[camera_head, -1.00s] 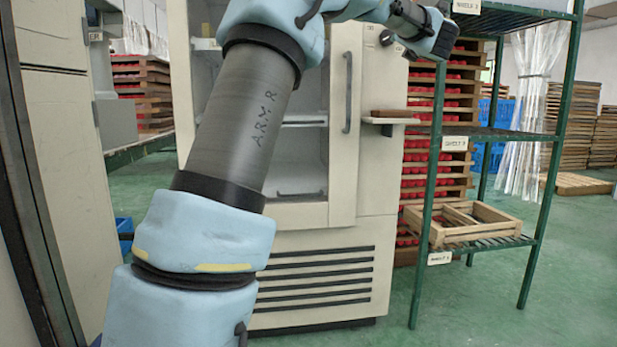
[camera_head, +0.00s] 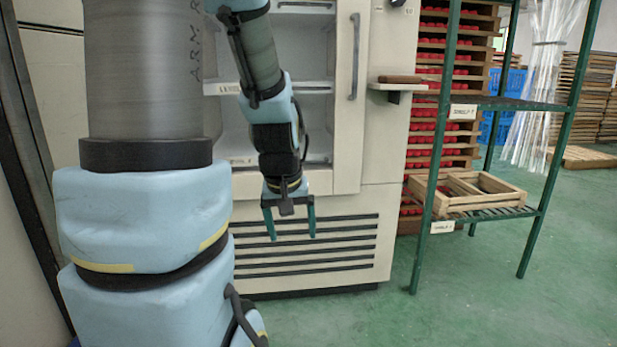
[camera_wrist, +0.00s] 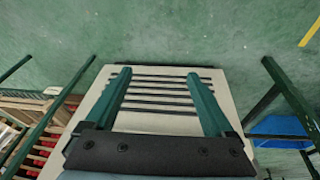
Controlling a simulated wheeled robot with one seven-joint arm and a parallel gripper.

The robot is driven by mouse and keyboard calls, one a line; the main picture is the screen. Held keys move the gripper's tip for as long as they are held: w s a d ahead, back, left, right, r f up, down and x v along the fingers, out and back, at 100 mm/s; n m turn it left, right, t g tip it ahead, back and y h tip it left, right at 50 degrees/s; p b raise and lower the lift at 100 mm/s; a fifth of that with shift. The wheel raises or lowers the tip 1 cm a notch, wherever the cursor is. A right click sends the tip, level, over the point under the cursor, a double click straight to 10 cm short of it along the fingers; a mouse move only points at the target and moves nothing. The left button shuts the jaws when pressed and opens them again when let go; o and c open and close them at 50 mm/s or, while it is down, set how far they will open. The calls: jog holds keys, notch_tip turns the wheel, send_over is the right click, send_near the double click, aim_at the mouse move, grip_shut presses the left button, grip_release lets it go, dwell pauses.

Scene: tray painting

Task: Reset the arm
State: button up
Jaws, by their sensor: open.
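My gripper (camera_head: 290,222) hangs in front of the lower part of the cream cabinet in the head view, its green fingers pointing down. The fingers are spread apart with nothing between them. In the wrist view my gripper (camera_wrist: 160,85) is also open and empty, with the slotted vent panel of the cabinet between and beyond the fingers. My arm's large blue and grey links fill the left of the head view and hide part of the cabinet.
The cream cabinet (camera_head: 385,215) has a glass door and a small side ledge (camera_head: 398,86). A green shelf rack (camera_head: 428,200) at right holds a wooden crate (camera_head: 500,200) low down. Green floor (camera_head: 470,310) in front is clear.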

jog(key=s+a+f+m+g, duration=0.1)
jog(key=s+a+f+g, duration=0.1)
jog(key=s+a, duration=0.35)
notch_tip(320, 180, up, 37)
jog(key=d+p, duration=0.2)
jog(key=p, duration=3.5)
jog(key=shift+s+y, duration=0.15)
jog(key=shift+y, duration=0.25)
